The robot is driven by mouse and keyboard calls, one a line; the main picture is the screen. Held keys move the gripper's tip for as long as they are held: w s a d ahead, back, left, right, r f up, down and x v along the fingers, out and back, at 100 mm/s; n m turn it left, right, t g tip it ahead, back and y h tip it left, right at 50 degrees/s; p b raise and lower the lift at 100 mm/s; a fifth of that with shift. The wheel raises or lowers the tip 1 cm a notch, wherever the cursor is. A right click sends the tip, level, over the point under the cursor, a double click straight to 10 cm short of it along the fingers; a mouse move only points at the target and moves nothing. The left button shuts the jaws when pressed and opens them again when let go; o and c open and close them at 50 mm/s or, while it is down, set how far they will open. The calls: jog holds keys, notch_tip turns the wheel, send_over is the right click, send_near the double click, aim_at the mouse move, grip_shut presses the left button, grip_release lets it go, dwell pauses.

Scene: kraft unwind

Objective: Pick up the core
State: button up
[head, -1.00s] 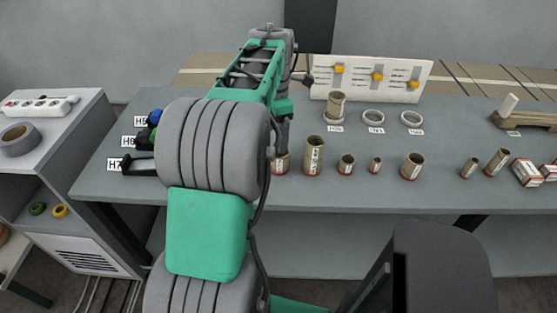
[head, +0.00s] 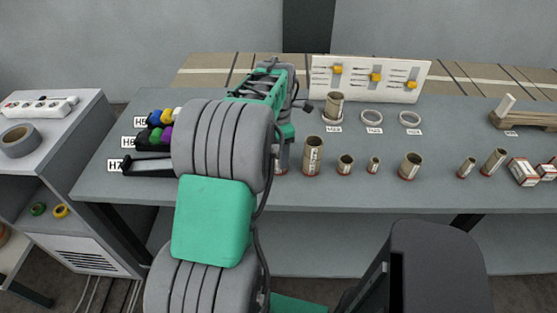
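Several brown cardboard cores stand in a row on the grey table (head: 230,190). A tall core (head: 313,157) with a white label is nearest my gripper on its right. Further right are two short cores (head: 345,165) (head: 373,165) and a wider core (head: 410,167). My gripper (head: 284,152) points down just left of the tall core. It is at another core (head: 281,170), of which only a low sliver shows. My arm covers most of that core and the fingers, so I cannot tell whether they touch or hold it.
Another core (head: 334,104) stands in a ring holder, beside two empty white rings (head: 372,118) (head: 411,119). A white panel with yellow sliders (head: 370,79) stands behind. Two cores (head: 467,168) (head: 495,162) and small boxes (head: 523,172) are at right.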

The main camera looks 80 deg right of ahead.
jog(key=c, duration=1)
jog(key=shift+r, duration=0.15)
